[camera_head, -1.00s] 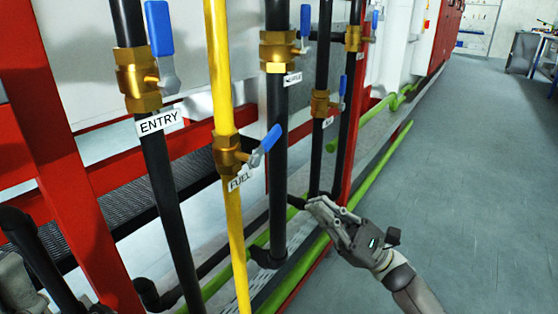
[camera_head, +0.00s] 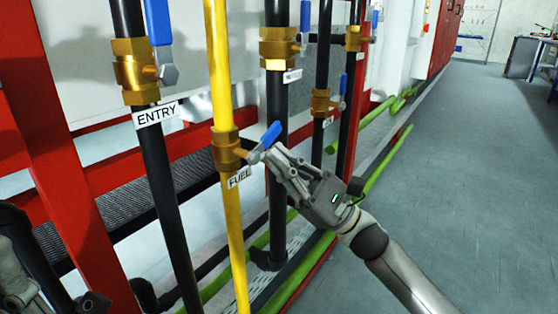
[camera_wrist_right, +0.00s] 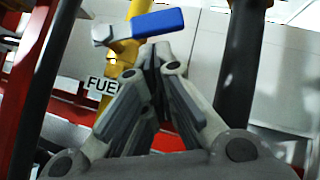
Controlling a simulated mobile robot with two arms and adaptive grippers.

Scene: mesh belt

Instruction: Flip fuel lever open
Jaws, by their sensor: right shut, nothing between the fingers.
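The fuel lever (camera_head: 269,137) has a blue handle. It sticks out to the upper right from the brass valve (camera_head: 226,150) on the yellow pipe, above the FUEL label (camera_head: 239,177). My right gripper (camera_head: 274,153) is shut and empty, with its fingertips just below and beside the lever; I cannot tell whether they touch. In the right wrist view the blue handle (camera_wrist_right: 158,23) lies across, just beyond the closed fingertips (camera_wrist_right: 155,52). A grey and black part of my left arm shows at the lower left; its jaws cannot be made out.
The black ENTRY pipe (camera_head: 163,190) with its upright blue lever (camera_head: 158,22) stands to the left. Another black pipe (camera_head: 277,105) stands close behind the fuel lever. A red frame post (camera_head: 65,190) is at the left. The floor (camera_head: 460,190) on the right is clear.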

